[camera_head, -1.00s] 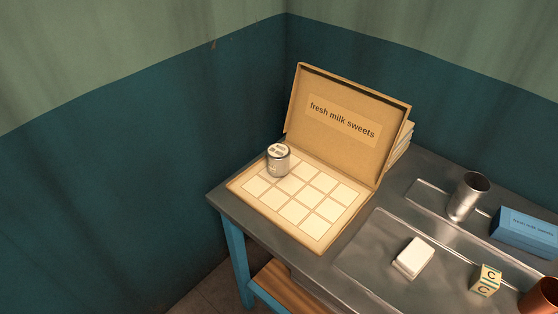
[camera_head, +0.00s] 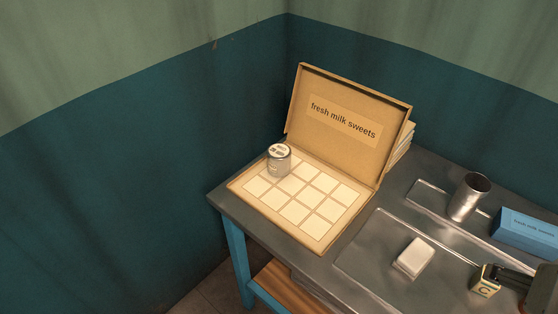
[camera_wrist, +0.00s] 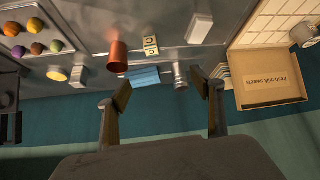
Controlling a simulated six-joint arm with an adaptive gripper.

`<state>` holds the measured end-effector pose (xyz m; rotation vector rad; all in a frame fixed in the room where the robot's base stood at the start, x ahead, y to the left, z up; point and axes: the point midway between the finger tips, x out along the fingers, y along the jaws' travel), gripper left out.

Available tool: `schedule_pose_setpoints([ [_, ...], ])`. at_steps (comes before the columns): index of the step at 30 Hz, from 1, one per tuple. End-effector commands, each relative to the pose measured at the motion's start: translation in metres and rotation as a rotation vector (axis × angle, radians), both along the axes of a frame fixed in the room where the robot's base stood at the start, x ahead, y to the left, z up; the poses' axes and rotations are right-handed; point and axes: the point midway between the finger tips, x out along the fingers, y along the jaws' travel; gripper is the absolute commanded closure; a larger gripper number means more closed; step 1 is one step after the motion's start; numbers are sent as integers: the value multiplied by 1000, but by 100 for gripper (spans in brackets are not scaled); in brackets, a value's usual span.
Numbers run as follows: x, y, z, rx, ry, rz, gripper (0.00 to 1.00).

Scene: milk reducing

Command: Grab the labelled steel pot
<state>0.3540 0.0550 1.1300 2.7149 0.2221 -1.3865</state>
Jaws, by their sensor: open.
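The labelled steel pot (camera_head: 279,163) is a small silver cylinder with a pale, dark-lettered label on top. It stands upright in the far left corner of the open sweets box (camera_head: 240,188). In the wrist view the pot (camera_wrist: 302,34) is at the upper right, partly cut by the frame edge. My gripper (camera_wrist: 160,87) is open with nothing between its fingers. It is well to the right of the pot in the head view, where only a dark part of it enters at the lower right.
A steel cup (camera_head: 468,197), a blue box (camera_head: 526,233), a white block (camera_head: 414,258) and a lettered cube (camera_head: 485,284) stand on the metal table (camera_head: 380,200). A copper cup (camera_wrist: 117,57) and a tray of coloured balls (camera_wrist: 20,55) show in the wrist view. The box lid stands open.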

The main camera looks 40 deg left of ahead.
Motion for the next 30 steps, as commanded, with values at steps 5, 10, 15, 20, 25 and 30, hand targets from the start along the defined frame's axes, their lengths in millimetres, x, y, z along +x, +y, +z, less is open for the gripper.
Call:
schedule_pose_setpoints([
  [5, 37, 30, -1, 5, -43, 64, 34],
  [10, 68, 62, -3, 15, -88, 124, 34],
  [15, 96, 98, -7, 27, -131, 185, 34],
  [20, 119, 135, -14, 42, -171, 242, 34],
  [25, 139, 177, -24, 60, -212, 302, 34],
  [30, 154, 221, -36, 83, -254, 363, 34],
])
